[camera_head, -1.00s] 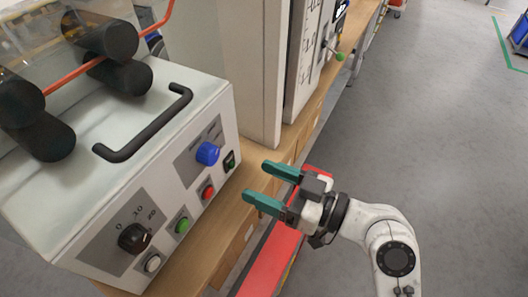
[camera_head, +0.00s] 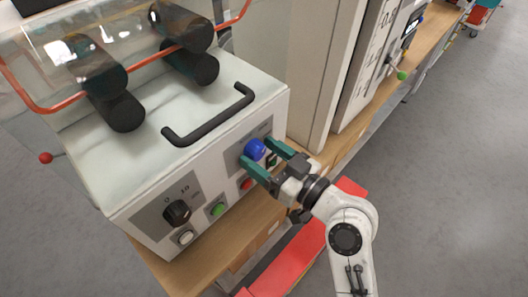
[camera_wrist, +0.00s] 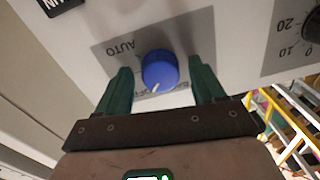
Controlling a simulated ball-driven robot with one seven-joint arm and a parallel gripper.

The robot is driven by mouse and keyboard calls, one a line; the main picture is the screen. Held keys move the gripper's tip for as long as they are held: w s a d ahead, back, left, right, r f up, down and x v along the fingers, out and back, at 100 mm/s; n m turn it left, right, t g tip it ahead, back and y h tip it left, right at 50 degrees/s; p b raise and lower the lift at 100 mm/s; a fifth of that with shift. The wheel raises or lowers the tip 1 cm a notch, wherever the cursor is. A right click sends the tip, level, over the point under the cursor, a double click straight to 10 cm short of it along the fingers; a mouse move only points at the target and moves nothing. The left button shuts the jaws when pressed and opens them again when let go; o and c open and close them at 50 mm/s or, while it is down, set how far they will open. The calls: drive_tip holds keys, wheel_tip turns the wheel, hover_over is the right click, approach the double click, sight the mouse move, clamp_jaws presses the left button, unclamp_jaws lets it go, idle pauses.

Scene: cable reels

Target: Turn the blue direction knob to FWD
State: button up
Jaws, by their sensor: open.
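The blue direction knob (camera_head: 254,150) is on the front panel of the white machine, at the panel's right side. In the wrist view the knob (camera_wrist: 160,68) shows a white pointer mark at its lower edge. The label AUTO reads upper left of it; other lettering below it is partly hidden and I cannot read FWD. My gripper (camera_head: 257,153) is open at the panel, its green fingers on either side of the knob. In the wrist view a gap shows between the knob and each finger, wider on the right.
A black dial (camera_head: 177,212), a green button (camera_head: 217,209) and a red button (camera_head: 246,184) sit left of the knob. A black handle (camera_head: 210,120) stands on the machine's top. A wooden bench edge (camera_head: 215,252) runs below the panel. Open grey floor lies at right.

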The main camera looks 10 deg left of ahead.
drive_tip(key=c, duration=1.1)
drive_tip(key=shift+o, duration=0.2)
drive_tip(key=shift+m, duration=0.3)
drive_tip(key=m, duration=0.4)
drive_tip(key=shift+p, duration=0.3)
drive_tip(key=shift+m+p, duration=0.6)
drive_tip(key=shift+m, duration=1.5)
drive_tip(key=shift+f, duration=0.1)
drive_tip(key=o, duration=1.1)
drive_tip(key=shift+c, duration=0.2)
